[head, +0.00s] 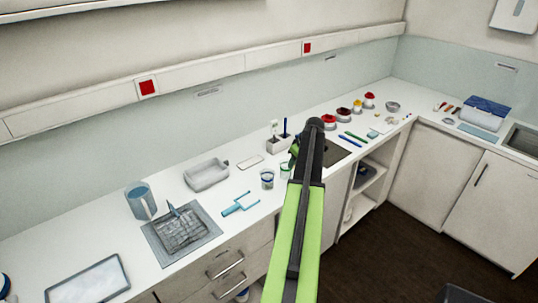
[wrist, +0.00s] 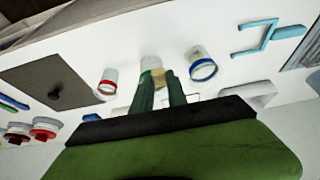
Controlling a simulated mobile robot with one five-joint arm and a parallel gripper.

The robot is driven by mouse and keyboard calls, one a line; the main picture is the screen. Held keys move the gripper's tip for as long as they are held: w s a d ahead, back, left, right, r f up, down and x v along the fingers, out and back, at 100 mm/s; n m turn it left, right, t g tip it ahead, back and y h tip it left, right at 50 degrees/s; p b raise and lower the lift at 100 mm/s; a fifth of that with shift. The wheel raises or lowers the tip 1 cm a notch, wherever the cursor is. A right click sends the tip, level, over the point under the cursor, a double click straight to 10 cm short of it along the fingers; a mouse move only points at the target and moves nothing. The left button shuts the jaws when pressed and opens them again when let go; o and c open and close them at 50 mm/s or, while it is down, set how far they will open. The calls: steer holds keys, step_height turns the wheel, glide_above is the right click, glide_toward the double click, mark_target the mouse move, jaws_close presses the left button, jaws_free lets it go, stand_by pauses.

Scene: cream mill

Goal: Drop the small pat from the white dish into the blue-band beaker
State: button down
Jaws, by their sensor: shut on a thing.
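My gripper (wrist: 161,88) points at the beakers with its dark green fingers close together. A small yellowish pat (wrist: 158,75) shows between the fingertips. The blue-band beaker (wrist: 203,68) stands upright just right of the fingertips in the wrist view, apart from them. It also shows in the head view (head: 267,180), left of my arm. A green-band beaker (wrist: 149,62) is directly behind the pat in the wrist view; whether they touch I cannot tell. A red-band beaker (wrist: 107,83) stands to the left. In the head view my arm hides most of the gripper. I cannot make out the white dish.
A light-blue forked tool (head: 240,204) lies near the blue-band beaker. A grey tray (head: 206,175), a blue jug (head: 140,200) and a grey mat (head: 203,239) are farther left.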

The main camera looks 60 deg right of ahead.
step_height(320, 180, up, 3)
steer(key=p, duration=0.3)
glide_above(268, 172)
steer(key=s, duration=0.2)
steer(key=f+b, duration=0.6)
steer(key=shift+w+a+f, duration=0.1)
steer(key=shift+a, duration=0.25)
steer(key=c, duration=1.2)
jaws_free()
steer(key=shift+c, duration=0.2)
